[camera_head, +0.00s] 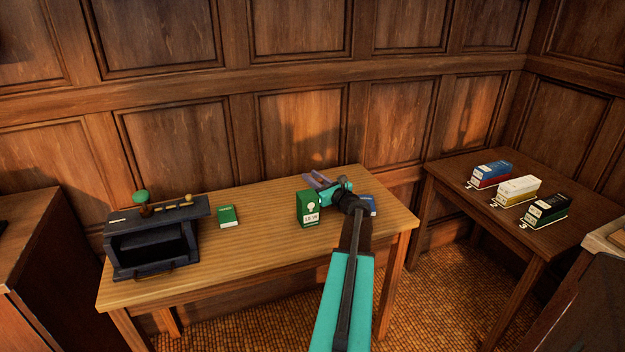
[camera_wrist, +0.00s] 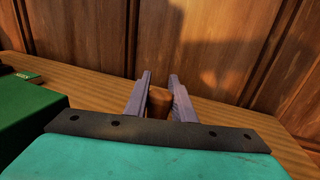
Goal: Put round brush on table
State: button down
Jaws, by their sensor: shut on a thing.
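My gripper (camera_head: 312,180) is over the right part of the wooden table (camera_head: 262,258), at its back edge, next to a green box. In the wrist view my gripper (camera_wrist: 159,88) has its two purple fingers closed on a small brown wooden piece, taken to be the round brush (camera_wrist: 158,103). Only a short brown block of it shows between the fingers; the rest is hidden. In the head view the held piece cannot be made out. I cannot tell whether it touches the table.
A green box (camera_head: 309,209) stands left of my gripper, and a blue item (camera_head: 373,204) is partly behind my arm. A small green box (camera_head: 229,216) and a dark stand (camera_head: 152,250) with small tools are further left. A side table (camera_head: 480,215) holds several boxes.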

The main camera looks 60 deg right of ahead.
jog(key=shift+f, duration=0.1)
jog(key=c, duration=1.5)
grip_release()
jog(key=shift+s, duration=0.15)
jog(key=b+v, duration=0.1)
jog(key=v, duration=1)
jog(key=shift+s+a, duration=0.25)
jog(key=shift+s, duration=0.05)
jog(key=shift+s, duration=0.15)
